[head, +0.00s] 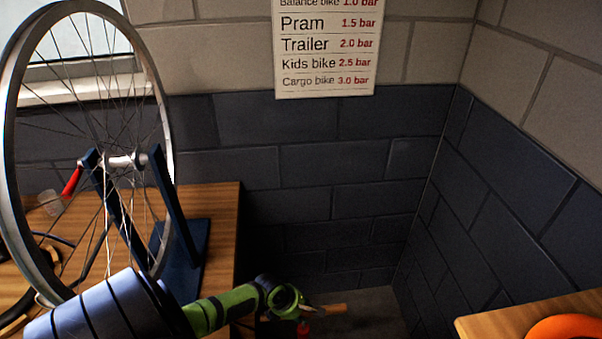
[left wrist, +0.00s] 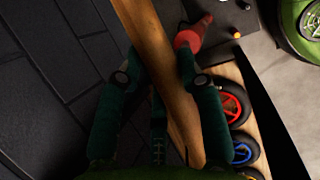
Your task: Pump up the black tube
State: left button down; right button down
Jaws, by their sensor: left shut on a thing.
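My left gripper (head: 303,305) is low beyond the right end of the bench, shut on a wooden bar (head: 330,309) that looks like a pump handle. In the left wrist view the bar (left wrist: 153,55) runs slanting between the two fingers of the gripper (left wrist: 158,62). A red part (head: 304,328) shows just below the gripper, and a red piece (left wrist: 192,38) shows by the right fingertip. A black curved thing (head: 14,325), perhaps the black tube, lies at the bench's lower left, partly cut off. The pump's body and hose cannot be made out. My right gripper is not in view.
A spoked wheel (head: 10,170) stands in a blue stand (head: 182,262) on the wooden bench (head: 217,215). A pressure chart (head: 325,48) hangs on the wall. An orange ring (head: 565,327) lies on another wooden top at right. Small red (left wrist: 232,100) and blue wheels (left wrist: 242,148) show near the gripper.

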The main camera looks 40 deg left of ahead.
pick_arm(q)
notch_tip(320, 180, up, 8)
jog(key=p, duration=0.7)
jog(key=shift+w+r, duration=0.1)
notch_tip(320, 180, up, 18)
jog(key=d, duration=0.2)
jog(key=shift+w+f, duration=0.2)
jog(key=shift+w, duration=0.15)
